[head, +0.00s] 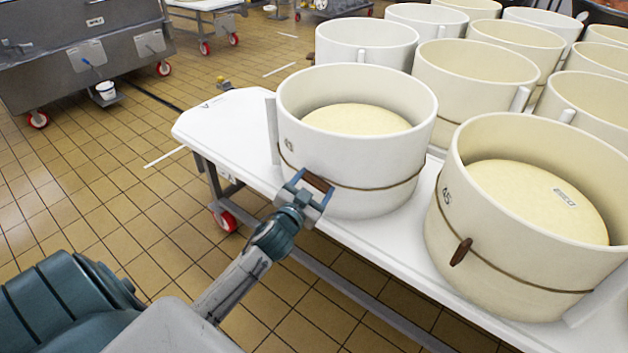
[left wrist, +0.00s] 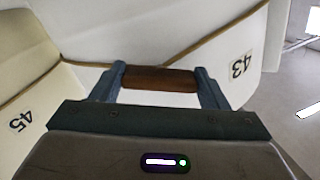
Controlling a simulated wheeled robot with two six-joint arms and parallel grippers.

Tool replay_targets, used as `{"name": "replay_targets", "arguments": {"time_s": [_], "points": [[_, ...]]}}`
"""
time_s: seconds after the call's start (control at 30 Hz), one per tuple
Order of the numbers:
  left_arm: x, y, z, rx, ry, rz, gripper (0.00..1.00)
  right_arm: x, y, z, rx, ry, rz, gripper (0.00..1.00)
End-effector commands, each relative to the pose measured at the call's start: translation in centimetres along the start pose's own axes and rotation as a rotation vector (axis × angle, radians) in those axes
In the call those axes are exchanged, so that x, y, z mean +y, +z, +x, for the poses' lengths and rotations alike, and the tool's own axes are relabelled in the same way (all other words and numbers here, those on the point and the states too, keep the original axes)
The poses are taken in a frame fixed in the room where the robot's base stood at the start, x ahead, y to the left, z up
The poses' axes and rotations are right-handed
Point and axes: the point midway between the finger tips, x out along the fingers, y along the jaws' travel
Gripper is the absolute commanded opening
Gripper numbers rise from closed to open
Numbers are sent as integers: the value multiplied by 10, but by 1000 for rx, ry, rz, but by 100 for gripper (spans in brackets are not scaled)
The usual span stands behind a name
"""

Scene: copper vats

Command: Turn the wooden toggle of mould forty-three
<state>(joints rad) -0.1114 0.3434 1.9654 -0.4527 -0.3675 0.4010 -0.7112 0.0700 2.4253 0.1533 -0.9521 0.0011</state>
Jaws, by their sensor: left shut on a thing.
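Mould forty-three (head: 352,140) is a white round hoop with a pale cheese inside, standing near the table's front left corner. A brown cord runs around it, and its number label shows in the left wrist view (left wrist: 241,64). Its wooden toggle (head: 317,182) sits at the cord on the mould's front. My left gripper (head: 310,190) is shut on the toggle. In the left wrist view the brown toggle (left wrist: 160,79) lies crosswise between the two fingers (left wrist: 160,85), its ends against them. My right gripper is not in view.
Mould forty-five (head: 520,262) stands close at the right, with its own toggle (head: 461,251) hanging at a slant. More moulds crowd the white table (head: 215,128) behind. The tiled floor (head: 110,210) at left is clear.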

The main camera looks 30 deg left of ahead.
Motion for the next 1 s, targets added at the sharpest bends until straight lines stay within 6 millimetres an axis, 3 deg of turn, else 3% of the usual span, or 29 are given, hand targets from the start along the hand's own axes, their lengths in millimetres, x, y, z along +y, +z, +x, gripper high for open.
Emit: {"name": "replay_targets", "arguments": {"time_s": [0.9, 1.0], "points": [[-2, -3, 0, 0, 0, 865, 45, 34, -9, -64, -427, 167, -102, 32], [-2, -2, 0, 1, 1, 946, 45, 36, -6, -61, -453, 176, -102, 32]]}}
